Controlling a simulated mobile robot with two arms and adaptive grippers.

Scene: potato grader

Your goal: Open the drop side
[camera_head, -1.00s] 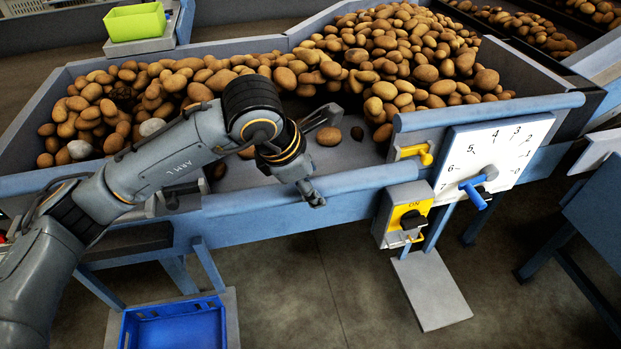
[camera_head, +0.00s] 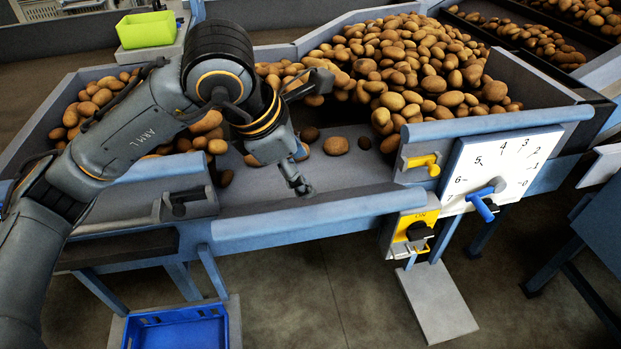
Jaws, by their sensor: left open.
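The front wall of the potato trough has a low middle stretch with a blue rail (camera_head: 330,216), between a higher left panel (camera_head: 150,178) and a higher right panel (camera_head: 500,127). I cannot tell whether this stretch is the drop side lowered. A yellow latch handle (camera_head: 424,163) sits at the right panel's left end. A grey latch part (camera_head: 180,207) sits by the left panel's end. My left gripper (camera_head: 312,136) is open and empty over the trough floor, behind the rail, one finger reaching towards it. My arm hides part of the left panel and potatoes. My right gripper is not in view.
Potatoes (camera_head: 430,70) are heaped at the back right; a few lie near my gripper. A white dial (camera_head: 505,165) with a blue lever (camera_head: 482,205) and a yellow switch box (camera_head: 412,230) are on the right. A blue crate (camera_head: 178,328) stands below; a green tub (camera_head: 146,29) is behind.

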